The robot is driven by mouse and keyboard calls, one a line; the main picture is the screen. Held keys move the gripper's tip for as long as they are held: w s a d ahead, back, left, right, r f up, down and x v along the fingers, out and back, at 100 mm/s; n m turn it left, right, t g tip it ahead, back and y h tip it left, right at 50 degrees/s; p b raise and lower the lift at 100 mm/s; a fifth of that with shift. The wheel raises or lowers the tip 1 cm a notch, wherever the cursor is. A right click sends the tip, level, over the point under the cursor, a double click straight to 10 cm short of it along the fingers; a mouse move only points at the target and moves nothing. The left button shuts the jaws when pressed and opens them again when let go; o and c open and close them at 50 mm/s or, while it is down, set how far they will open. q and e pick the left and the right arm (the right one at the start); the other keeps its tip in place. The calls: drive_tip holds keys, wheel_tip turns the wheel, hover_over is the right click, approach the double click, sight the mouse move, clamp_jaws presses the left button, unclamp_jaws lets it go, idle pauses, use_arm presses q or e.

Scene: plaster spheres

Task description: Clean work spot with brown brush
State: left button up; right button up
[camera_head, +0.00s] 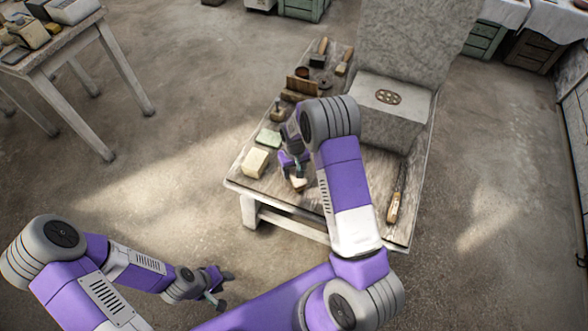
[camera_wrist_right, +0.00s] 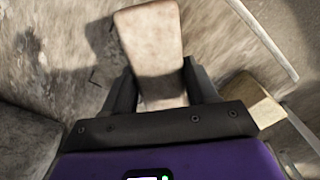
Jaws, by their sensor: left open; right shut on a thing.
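My right gripper (camera_head: 295,170) is low over the front part of the worktable (camera_head: 236,184). It is shut on a light brown block-like piece, which looks like the brush (camera_wrist_right: 150,45); the piece also shows under the gripper in the head view (camera_head: 299,184). In the right wrist view the fingers (camera_wrist_right: 155,92) press on both its sides, and it casts a shadow on the worn tabletop. I cannot tell whether it touches the top; its bristles do not show clearly. My left gripper (camera_head: 222,289) is open and empty, off the table at the front left.
A cream block (camera_head: 255,162) and a green block (camera_head: 269,138) lie left of my right gripper. A large plaster block (camera_head: 390,120) stands behind. A wooden-handled tool (camera_head: 396,200) lies at the right edge. Several tools, including a handled brush (camera_head: 319,52), lie at the back left.

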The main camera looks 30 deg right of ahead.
drive_tip(key=shift+f+b, duration=0.45)
drive_tip(key=shift+f, duration=0.15)
idle(0.3)
drive_tip(key=shift+s+r, duration=0.15)
drive_tip(key=shift+s, duration=0.45)
drive_tip(key=shift+s+a+p, duration=0.1)
drive_tip(key=shift+s+p, duration=0.2)
drive_tip(key=shift+s, duration=0.2)
drive_tip(key=shift+w, duration=0.15)
drive_tip(key=shift+w+d+b, duration=0.2)
drive_tip(key=shift+w+b, duration=0.45)
drive_tip(key=shift+w, duration=1.45)
drive_tip(key=shift+s, duration=0.15)
